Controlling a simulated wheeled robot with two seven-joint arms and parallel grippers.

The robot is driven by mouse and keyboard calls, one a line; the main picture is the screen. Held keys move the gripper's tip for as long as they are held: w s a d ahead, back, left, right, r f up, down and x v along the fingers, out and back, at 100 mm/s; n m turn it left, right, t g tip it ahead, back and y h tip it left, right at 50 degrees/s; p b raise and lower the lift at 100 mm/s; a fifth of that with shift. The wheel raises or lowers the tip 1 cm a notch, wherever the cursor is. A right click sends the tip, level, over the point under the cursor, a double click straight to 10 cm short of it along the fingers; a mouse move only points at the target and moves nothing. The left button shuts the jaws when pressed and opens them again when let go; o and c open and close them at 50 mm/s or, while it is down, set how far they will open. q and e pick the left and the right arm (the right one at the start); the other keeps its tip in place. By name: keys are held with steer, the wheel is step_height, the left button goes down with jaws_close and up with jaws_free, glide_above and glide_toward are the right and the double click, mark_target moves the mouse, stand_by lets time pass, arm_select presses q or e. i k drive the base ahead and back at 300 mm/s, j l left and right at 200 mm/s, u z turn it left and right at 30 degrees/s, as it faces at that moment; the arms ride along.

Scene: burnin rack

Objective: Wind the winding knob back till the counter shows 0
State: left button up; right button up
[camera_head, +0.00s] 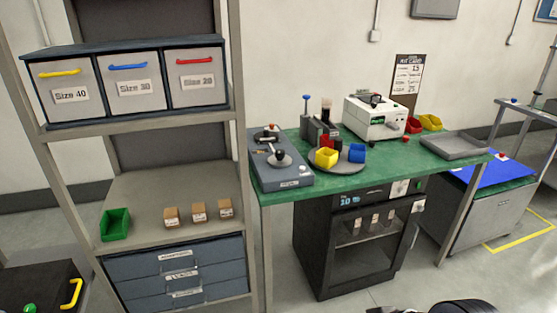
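A blue-grey flat device (285,180) lies on the left end of the green bench. On it are a round metal disc and a black knob (280,155), which may be the winding knob; I cannot tell for sure. No counter digits on this device are readable from here. A black cabinet under the bench has a small lit display (347,200), too small to read surely. Neither gripper shows. Only a dark rounded part, probably mine, shows at the bottom edge, well away from the knob.
The green bench (400,177) also holds a round tray with yellow and blue bins, a white machine (377,118) and a grey tray (455,145). A shelf rack (140,130) with labelled drawers stands left. The floor before the bench is clear.

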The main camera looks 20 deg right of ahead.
mark_target(280, 160)
steer(key=i+l, duration=1.05)
steer(key=l, duration=0.2)
steer(key=i+j, duration=0.3)
steer(key=i+j+u, duration=0.1)
steer(key=i+j, duration=0.25)
steer(key=i, duration=0.15)
